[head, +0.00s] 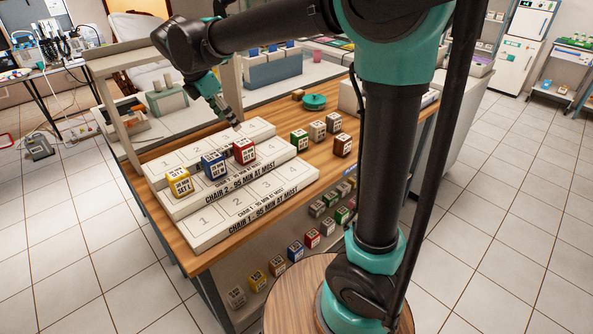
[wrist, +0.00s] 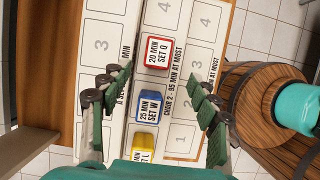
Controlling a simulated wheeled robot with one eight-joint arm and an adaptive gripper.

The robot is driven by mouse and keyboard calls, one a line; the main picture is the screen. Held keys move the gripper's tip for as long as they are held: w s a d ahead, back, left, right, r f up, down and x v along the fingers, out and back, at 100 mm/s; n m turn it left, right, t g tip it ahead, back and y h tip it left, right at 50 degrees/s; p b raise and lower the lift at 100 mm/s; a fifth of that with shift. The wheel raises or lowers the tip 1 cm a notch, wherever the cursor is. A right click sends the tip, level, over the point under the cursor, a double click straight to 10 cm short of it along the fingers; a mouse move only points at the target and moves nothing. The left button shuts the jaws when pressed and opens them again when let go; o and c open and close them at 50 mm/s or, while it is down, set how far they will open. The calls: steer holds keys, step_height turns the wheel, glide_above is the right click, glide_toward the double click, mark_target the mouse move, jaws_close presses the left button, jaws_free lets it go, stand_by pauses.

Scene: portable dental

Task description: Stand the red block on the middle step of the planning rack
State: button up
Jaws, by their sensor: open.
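The red block (head: 244,150), labelled 20 MIN SET Q, stands on the middle step of the planning rack (head: 205,237), beside the blue block (head: 213,165). The yellow block (head: 179,182) is at the left end of the same row. In the wrist view the red block (wrist: 158,52) stands before the slot marked 4, with the blue block (wrist: 149,107) and yellow block (wrist: 143,145) in line below it. My gripper (head: 235,124) is open and empty above the rack, near the red block and apart from it. Its fingers (wrist: 160,85) show spread at both sides of the row.
Several blocks, including a green one (head: 299,140) and a brown one (head: 343,145), stand on the wooden table right of the rack. A turquoise round object (head: 314,102) lies behind them. More blocks show lower down, in front of the table.

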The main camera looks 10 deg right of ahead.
steer(key=s+d+f+m, duration=0.1)
steer(key=d+f+m, duration=0.2)
steer(key=d, duration=0.3)
steer(key=s+d+f+m+y, duration=0.1)
steer(key=s+d+f+m, duration=0.1)
steer(key=d+f+m, duration=0.2)
steer(key=s+d+f+m+y, duration=0.1)
steer(key=d+f+m, duration=0.3)
steer(key=d, duration=0.4)
steer(key=shift+s+f+m, duration=0.2)
steer(key=shift+s+m, duration=0.4)
steer(key=shift+s, duration=0.15)
steer(key=s+d+f+m+t+y, duration=0.1)
steer(key=s+d+f+m, duration=0.8)
steer(key=s+f+m, duration=0.1)
steer(key=shift+s+m+t+y, duration=0.35)
steer(key=shift+s+m, duration=0.25)
steer(key=shift+m, duration=0.5)
steer(key=shift+o, duration=0.4)
steer(key=shift+r, duration=0.1)
